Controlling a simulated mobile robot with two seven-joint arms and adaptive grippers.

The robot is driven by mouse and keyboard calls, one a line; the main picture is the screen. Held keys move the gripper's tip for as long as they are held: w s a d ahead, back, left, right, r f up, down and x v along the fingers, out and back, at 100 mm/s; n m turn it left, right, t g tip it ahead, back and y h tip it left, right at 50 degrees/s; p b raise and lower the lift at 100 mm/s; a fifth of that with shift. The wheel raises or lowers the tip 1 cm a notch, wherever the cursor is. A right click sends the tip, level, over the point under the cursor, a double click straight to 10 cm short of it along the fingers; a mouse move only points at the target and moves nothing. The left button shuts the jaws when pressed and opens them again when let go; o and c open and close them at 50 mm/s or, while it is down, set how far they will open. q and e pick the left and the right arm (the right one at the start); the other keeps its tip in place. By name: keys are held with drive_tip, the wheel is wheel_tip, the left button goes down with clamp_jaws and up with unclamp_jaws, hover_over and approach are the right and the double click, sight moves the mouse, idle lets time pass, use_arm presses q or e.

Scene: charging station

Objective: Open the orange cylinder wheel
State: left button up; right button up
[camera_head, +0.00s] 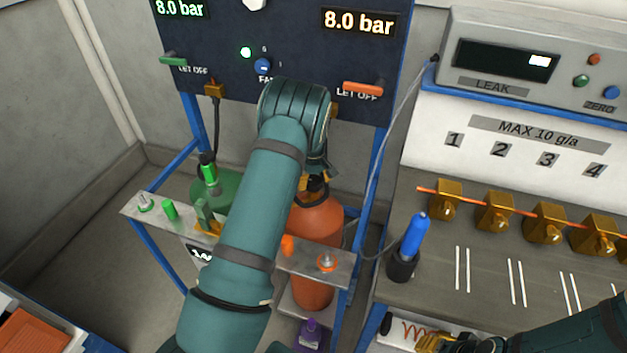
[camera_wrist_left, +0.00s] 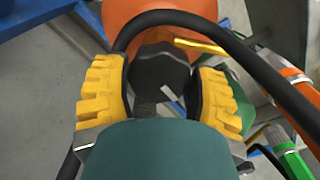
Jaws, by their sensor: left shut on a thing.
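The orange cylinder (camera_head: 318,222) stands in the blue rack behind a metal shelf bar. It also fills the top of the left wrist view (camera_wrist_left: 130,15). Its black wheel (camera_wrist_left: 160,68) sits between the yellow fingers of my left gripper (camera_wrist_left: 163,92), which is shut on it. In the head view my left gripper (camera_head: 318,172) reaches down at the cylinder's top, largely hidden behind my own arm, and the wheel cannot be made out there. My right gripper (camera_head: 435,342) shows only partly at the bottom edge, far from the cylinder; its jaw opening is unclear.
A green cylinder (camera_head: 228,190) stands left of the orange one. A dark panel (camera_head: 230,75) with two 8.0 bar readouts is above. The metal bar (camera_head: 340,270) crosses in front. A black hose (camera_wrist_left: 240,45) loops close around my left fingers. A workbench (camera_head: 440,270) is at right.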

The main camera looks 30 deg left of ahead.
sight(314, 180)
idle(0.4)
use_arm(q)
drive_tip(key=o, duration=1.2)
drive_tip(key=shift+r, duration=0.1)
wheel_tip(314, 180, up, 12)
